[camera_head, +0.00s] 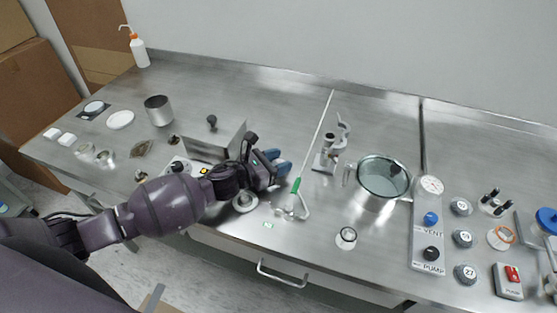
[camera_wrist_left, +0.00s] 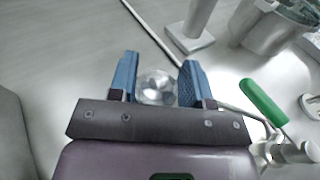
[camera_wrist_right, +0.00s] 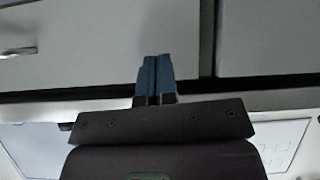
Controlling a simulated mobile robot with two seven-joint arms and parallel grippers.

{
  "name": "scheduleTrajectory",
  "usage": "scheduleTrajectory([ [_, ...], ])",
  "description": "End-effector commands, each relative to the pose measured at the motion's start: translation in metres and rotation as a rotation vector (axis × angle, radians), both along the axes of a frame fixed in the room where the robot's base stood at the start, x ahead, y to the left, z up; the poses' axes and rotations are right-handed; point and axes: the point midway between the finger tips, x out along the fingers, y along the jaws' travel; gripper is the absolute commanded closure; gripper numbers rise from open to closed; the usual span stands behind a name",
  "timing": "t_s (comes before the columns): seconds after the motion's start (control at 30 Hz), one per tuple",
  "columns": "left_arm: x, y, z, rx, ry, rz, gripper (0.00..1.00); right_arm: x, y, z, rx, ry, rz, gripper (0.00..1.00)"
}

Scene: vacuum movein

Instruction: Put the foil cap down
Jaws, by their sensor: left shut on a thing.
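My left gripper (camera_head: 277,163) is over the steel bench, near its front edge in the head view. In the left wrist view its two blue fingers (camera_wrist_left: 159,80) are shut on a shiny, rounded silvery piece, the foil cap (camera_wrist_left: 157,88). The cap sits between the fingertips, above bare bench. In the head view the cap cannot be made out behind the fingers. My right gripper (camera_wrist_right: 156,75) shows only in the right wrist view. Its blue fingers lie together with nothing between them, in front of a drawer front.
A metal stand (camera_head: 327,158), a glass-topped vessel (camera_head: 383,178) and the vent/pump panel (camera_head: 428,225) are farther right. The bench back is clear.

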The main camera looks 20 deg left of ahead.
Motion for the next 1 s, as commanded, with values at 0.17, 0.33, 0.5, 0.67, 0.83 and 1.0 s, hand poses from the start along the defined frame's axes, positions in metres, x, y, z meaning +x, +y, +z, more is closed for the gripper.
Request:
scheduleTrajectory([
  [0.17, 0.0, 0.0, -0.006, -0.001, 0.002, 0.0, 0.86, 0.001, 0.0, -0.003, 0.0, -0.002, 0.002, 1.0],
  [0.33, -0.001, 0.0, -0.01, 0.0, 0.002, 0.0, 0.86, 0.003, 0.0, -0.006, -0.002, -0.004, 0.004, 1.0],
  [0.5, -0.001, 0.0, -0.011, 0.001, 0.004, 0.0, 0.42, 0.005, 0.0, -0.004, -0.004, -0.008, 0.006, 1.0],
  [0.67, -0.002, 0.0, -0.012, 0.001, 0.007, 0.0, 0.3, 0.005, -0.001, -0.005, -0.005, -0.007, 0.006, 1.0],
  [0.83, -0.002, 0.0, -0.013, 0.001, 0.008, 0.0, 0.3, 0.004, -0.001, -0.006, -0.005, -0.003, 0.006, 1.0],
  [1.0, -0.002, 0.0, -0.004, 0.001, 0.007, 0.0, 0.3, 0.002, -0.001, 0.0, -0.004, -0.001, 0.004, 1.0],
])
